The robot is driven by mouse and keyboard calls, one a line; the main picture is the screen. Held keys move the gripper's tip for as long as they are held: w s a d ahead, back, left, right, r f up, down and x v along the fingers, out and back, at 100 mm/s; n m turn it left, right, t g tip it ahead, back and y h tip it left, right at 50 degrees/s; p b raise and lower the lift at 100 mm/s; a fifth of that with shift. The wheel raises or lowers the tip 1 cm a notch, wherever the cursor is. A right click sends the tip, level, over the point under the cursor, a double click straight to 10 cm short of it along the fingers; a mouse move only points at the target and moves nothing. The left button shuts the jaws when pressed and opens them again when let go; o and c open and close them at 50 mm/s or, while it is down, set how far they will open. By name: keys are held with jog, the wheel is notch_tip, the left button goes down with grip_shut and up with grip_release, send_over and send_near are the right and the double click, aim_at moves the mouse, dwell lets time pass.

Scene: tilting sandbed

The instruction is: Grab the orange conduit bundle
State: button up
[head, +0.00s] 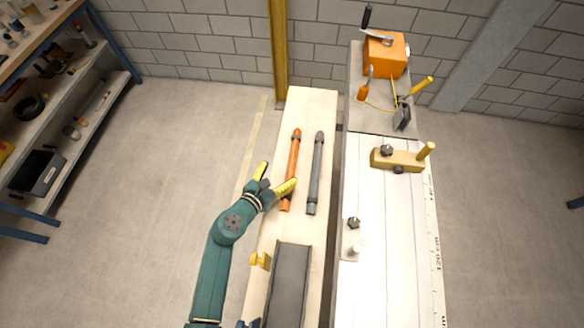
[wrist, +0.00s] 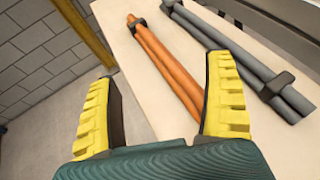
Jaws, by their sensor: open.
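The orange conduit bundle (head: 293,165) lies lengthwise on the pale bench top, with a dark band near its far end. It also shows in the wrist view (wrist: 165,58), running from upper left down towards the right finger. My gripper (head: 275,178) is open and empty, its yellow fingers spread at the bench's left edge. In the head view the right finger overlaps the near part of the bundle. In the wrist view my gripper (wrist: 160,105) has the bundle's lower part between the fingertips, close to the right finger, which hides its near end. Contact cannot be told.
A grey conduit bundle (head: 316,170) lies parallel, just right of the orange one. A dark channel (head: 290,285) lies nearer on the bench (head: 312,105). A yellow post (head: 278,50) stands at the far end. A white table (head: 385,230) with a wooden block (head: 398,160) is at right.

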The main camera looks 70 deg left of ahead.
aim_at(291, 166)
jog(key=x, duration=0.2)
jog(key=shift+w+a+f, duration=0.15)
jog(key=shift+w, duration=0.05)
jog(key=b+x, duration=0.2)
jog(key=x, duration=0.1)
jog(key=f+b+x, duration=0.1)
jog(key=x, duration=0.1)
jog(key=shift+w+d, duration=0.15)
jog(key=shift+d, duration=0.1)
grip_shut()
